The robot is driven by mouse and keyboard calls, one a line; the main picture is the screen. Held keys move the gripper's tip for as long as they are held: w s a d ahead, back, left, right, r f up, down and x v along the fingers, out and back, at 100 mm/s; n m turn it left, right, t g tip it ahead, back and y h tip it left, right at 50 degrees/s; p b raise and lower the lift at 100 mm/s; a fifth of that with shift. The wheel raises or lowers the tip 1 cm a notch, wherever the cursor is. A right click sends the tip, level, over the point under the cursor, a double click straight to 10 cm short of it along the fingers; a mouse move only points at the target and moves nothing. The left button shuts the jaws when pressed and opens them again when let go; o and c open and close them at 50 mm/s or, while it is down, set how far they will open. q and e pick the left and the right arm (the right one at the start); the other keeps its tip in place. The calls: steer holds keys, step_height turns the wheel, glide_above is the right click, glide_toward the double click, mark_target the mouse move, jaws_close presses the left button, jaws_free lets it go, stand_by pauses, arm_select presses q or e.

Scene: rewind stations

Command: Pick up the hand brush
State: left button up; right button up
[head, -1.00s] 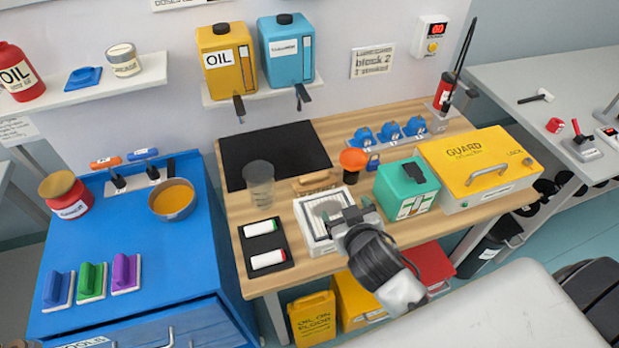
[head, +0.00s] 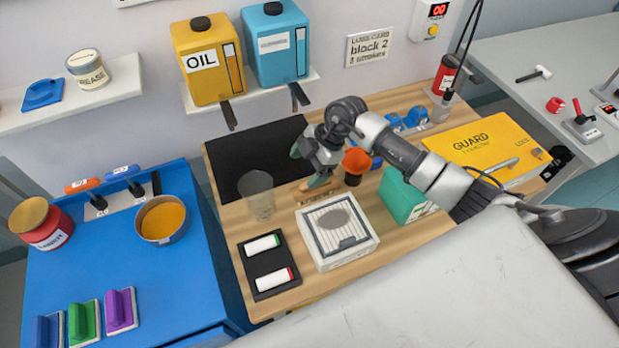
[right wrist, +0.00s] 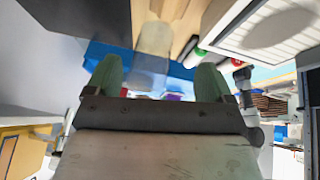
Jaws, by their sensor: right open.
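The hand brush (head: 318,192), with a light wooden handle and a darker bristle strip, lies on the wooden bench behind the white tray, partly covered by my right gripper. My right gripper (head: 306,167) is open, its green-tipped fingers just above and left of the brush's handle. In the right wrist view, the gripper (right wrist: 156,80) shows its two fingers apart with nothing held between them. I cannot make out the brush clearly in that view. My left gripper is not in view.
A clear cup (head: 257,194) stands left of the brush, and an orange-topped item (head: 356,160) right of it. The white tray (head: 316,262) is in front. A green box (head: 398,198) sits under my right arm.

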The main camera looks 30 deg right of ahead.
mark_target(300, 193)
steer(key=d, duration=0.1)
steer(key=d+h, duration=0.1)
steer(key=d, duration=0.1)
steer(key=w+d+m+g+h, duration=0.1)
steer(key=shift+d+f, duration=0.25)
steer(key=shift+d+f+h, duration=0.15)
steer(key=shift+f+h, duration=0.15)
steer(key=x, duration=0.2)
steer(key=p+x, duration=0.1)
steer(key=x, duration=0.1)
steer(key=shift+s+f, duration=0.1)
steer(key=shift+s, duration=0.15)
steer(key=p+x, duration=0.2)
steer(key=x, duration=0.3)
steer(key=shift+s, duration=0.15)
steer(key=shift+a+f, duration=0.3)
steer(key=shift+f, duration=0.05)
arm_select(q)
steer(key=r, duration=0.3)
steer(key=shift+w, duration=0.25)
arm_select(e)
steer(key=shift+c, duration=0.3)
steer(key=c, duration=1)
steer(key=shift+r, duration=0.2)
